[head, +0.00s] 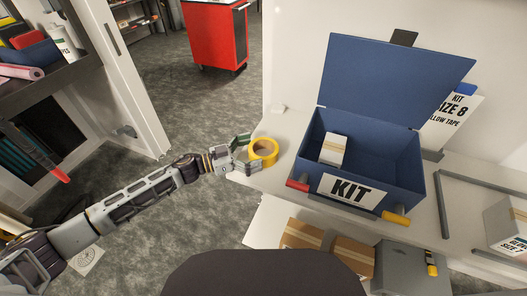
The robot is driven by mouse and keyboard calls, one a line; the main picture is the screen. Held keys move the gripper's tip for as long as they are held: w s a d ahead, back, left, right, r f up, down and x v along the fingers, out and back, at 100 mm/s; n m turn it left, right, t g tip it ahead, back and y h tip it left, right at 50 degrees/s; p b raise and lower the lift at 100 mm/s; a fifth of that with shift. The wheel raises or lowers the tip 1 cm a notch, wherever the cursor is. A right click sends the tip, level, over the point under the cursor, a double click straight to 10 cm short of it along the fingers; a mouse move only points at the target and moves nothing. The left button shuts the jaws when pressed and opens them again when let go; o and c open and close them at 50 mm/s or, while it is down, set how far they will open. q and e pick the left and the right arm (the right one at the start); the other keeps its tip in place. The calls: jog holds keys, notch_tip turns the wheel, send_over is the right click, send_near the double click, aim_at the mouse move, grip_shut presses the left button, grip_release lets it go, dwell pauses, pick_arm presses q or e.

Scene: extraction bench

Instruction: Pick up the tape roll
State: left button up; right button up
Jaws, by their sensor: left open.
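The yellow tape roll (264,152) rests at the left end of the white bench, left of the blue kit box. My left gripper (243,152) comes in from the left at bench height and is open. Its fingers are at the roll's left side, and one finger overlaps the roll's edge in the picture. I cannot tell whether they touch it. My right gripper is not in view.
The open blue KIT box (406,185) holds a small carton (333,149). Red (297,185) and yellow (396,217) cylinders lie by its front. A sign (452,118) stands behind. A red cabinet (212,35) stands far back.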

pick_arm(q)
jog(key=shift+x, duration=1.1)
jog(key=shift+c, duration=0.3)
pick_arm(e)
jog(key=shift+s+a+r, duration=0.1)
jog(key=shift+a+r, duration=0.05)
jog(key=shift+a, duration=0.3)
pick_arm(q)
jog(key=c, duration=0.7)
